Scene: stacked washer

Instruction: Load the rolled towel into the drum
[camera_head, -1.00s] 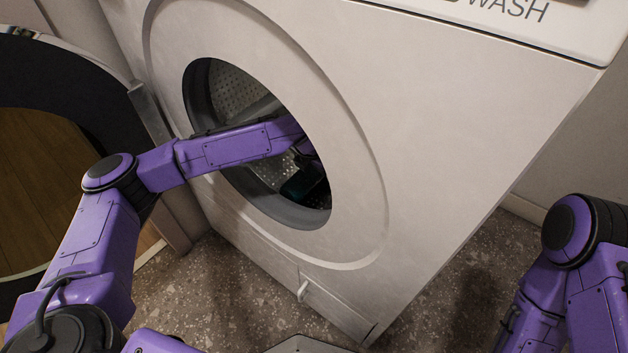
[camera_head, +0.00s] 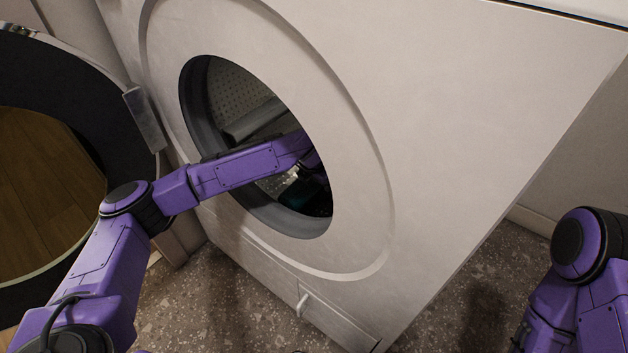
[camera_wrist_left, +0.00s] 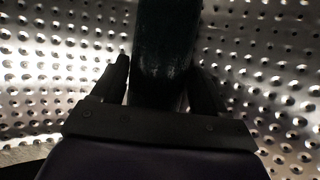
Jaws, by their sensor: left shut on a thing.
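The rolled towel (camera_wrist_left: 165,45) is dark green and upright in the left wrist view, between the fingers of my left gripper (camera_wrist_left: 158,88). My left gripper is shut on it, inside the drum (camera_wrist_left: 60,45). In the head view my left arm reaches through the round washer opening. The towel (camera_head: 300,192) shows there as a dark green patch low in the opening, partly hidden by my arm and the rim. The drum's perforated metal wall (camera_head: 235,95) shows above my arm. My right arm is at the right edge, and its gripper is out of view.
The washer's white front (camera_head: 440,110) surrounds the opening, with a dark grey seal (camera_head: 195,110) around the rim. The round door (camera_head: 75,95) stands open at the left. Speckled floor (camera_head: 215,305) lies below.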

